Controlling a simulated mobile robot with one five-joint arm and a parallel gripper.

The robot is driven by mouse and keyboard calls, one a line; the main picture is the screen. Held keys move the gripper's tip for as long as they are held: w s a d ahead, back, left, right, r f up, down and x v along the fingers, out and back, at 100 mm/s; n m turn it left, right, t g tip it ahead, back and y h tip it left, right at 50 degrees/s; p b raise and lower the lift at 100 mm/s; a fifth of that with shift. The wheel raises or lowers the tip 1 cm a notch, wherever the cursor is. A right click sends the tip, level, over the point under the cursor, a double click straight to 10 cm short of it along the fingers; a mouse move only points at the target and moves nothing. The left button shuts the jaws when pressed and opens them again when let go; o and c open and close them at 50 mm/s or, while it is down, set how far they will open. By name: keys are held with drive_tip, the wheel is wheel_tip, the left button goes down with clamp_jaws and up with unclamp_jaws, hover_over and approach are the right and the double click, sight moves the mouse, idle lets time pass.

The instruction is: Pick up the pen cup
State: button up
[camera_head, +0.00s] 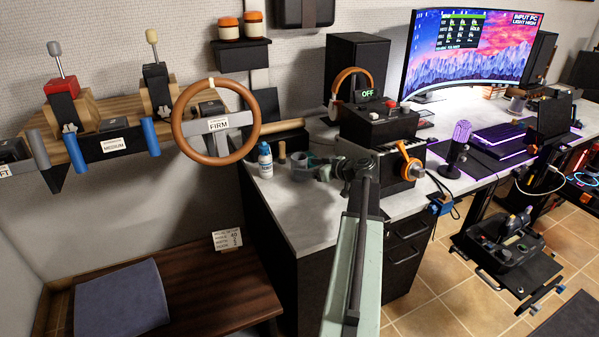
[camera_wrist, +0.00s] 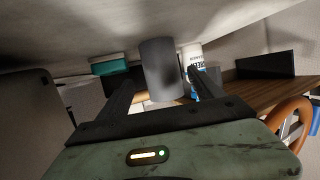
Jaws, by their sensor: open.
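The pen cup appears to be the plain grey cylinder (camera_head: 301,168) near the left end of the desk, right of a white and blue bottle (camera_head: 265,160). In the wrist view the grey cup (camera_wrist: 158,72) fills the space between the two dark fingers of my gripper (camera_wrist: 165,88). The fingers are open, one on each side of it; I cannot tell whether they touch it. No pens can be made out. In the head view my gripper (camera_head: 326,170) is just right of the cup, at desk height, partly hidden by my arm.
A small tan cylinder (camera_head: 282,151) is beside the cup. A steering wheel (camera_head: 216,121) hangs above left. A black control box (camera_head: 376,122) stands to the right. The desk's front left surface is bare.

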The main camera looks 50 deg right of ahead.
sight(304, 165)
drive_tip(key=b+x, duration=0.1)
drive_tip(key=x, duration=0.4)
drive_tip(key=shift+a+r, duration=0.15)
drive_tip(key=shift+r, duration=0.1)
drive_tip(key=shift+c, duration=0.4)
drive_tip(key=c, duration=1.4)
drive_tip(key=shift+r, duration=0.1)
